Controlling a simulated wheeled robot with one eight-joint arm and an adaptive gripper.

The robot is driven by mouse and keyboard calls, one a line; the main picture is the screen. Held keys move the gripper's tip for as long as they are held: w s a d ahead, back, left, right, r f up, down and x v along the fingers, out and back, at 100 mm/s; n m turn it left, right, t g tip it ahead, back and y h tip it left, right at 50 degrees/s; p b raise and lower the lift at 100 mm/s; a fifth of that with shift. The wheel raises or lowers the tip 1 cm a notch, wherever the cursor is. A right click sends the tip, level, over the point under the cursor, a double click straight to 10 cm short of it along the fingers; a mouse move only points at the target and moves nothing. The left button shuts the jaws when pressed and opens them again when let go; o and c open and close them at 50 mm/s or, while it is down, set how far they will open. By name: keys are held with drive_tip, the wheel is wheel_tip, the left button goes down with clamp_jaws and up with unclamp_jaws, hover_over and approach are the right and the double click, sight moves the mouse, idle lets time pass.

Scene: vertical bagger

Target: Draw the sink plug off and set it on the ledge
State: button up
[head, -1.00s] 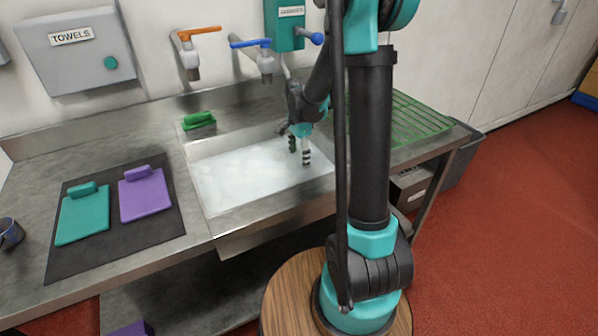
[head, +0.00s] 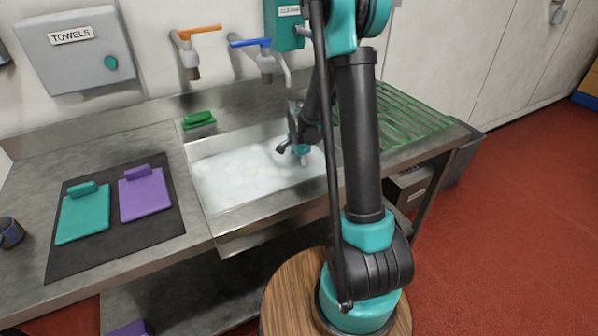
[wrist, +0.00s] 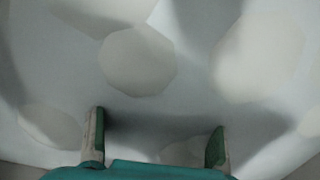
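The sink (head: 260,212) is filled with pale, cloudy water and foam (head: 235,172). The sink plug cannot be seen in either view; the water and foam hide the bottom. My gripper (head: 301,160) points down at the right part of the sink, its fingertips at or in the water. In the wrist view my gripper (wrist: 157,145) is open, its two fingers wide apart with nothing visible between them. Pale foam patches (wrist: 138,62) fill the wrist view. The steel ledge (head: 238,112) runs behind the sink.
A green block (head: 199,119) sits at the ledge's left end. An orange-handled tap (head: 190,60) and a blue-handled tap (head: 264,62) stand above it. A green rack (head: 405,118) lies right of the sink. A dark mat (head: 110,235) with teal and purple boards lies left.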

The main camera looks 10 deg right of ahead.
sight(299, 160)
drive_tip(key=c, duration=0.9)
drive_tip(key=shift+r, duration=0.2)
drive_tip(key=shift+r, duration=1.65)
